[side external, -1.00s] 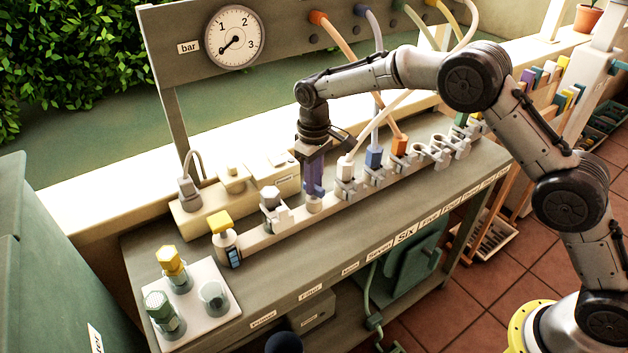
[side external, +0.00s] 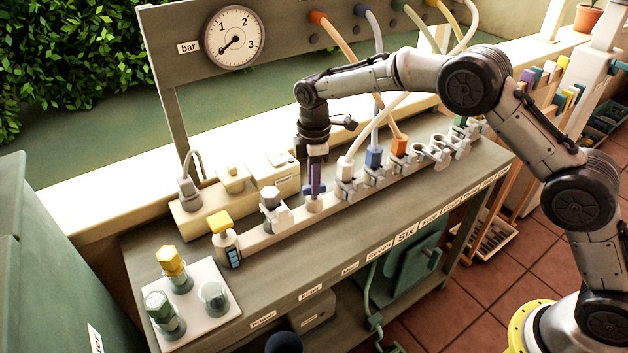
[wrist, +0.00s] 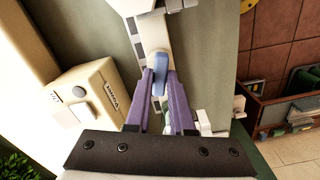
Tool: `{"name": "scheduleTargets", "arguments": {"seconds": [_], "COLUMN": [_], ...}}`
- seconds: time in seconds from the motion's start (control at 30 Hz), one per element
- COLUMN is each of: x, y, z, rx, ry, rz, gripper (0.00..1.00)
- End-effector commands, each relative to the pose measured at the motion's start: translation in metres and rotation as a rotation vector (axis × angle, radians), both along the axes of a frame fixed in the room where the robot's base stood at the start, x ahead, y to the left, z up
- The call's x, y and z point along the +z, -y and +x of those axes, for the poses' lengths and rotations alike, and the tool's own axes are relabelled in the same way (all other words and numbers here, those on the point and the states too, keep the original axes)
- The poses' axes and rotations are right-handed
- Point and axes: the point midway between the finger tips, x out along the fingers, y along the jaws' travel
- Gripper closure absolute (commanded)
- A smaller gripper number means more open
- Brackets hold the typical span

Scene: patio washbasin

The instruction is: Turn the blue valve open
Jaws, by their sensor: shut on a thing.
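The blue valve's handle (wrist: 159,66) shows in the wrist view between the tips of my two purple fingers. My gripper (wrist: 160,78) is shut on this handle. In the side external view my gripper (side external: 315,190) points straight down onto the valve's pale round base (side external: 314,205), which sits on the long cream rail. The handle is hidden by the fingers there. The gauge (side external: 234,37) on the back panel has its needle pointing to the lower left, below the 1.
Grey clamps with a white, a blue (side external: 374,157) and an orange plug (side external: 399,146) stand close right of my gripper, with hoses rising behind. A hex-topped fitting (side external: 270,197) stands to the left. A cream box (side external: 285,180) is behind.

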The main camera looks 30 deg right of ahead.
Motion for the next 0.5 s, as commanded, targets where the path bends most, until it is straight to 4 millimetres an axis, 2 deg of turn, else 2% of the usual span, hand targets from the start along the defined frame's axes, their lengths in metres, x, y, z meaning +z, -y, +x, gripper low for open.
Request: {"name": "scheduleTargets", "arguments": {"seconds": [0.2,0.5], "x": [0.0013,0.0014], "y": [-0.0006,-0.0006], "z": [0.0005,0.0005], "rx": [0.163,0.300], "ry": [0.002,0.002], "rz": [0.001,0.001], "gripper": [1.00,1.00]}}
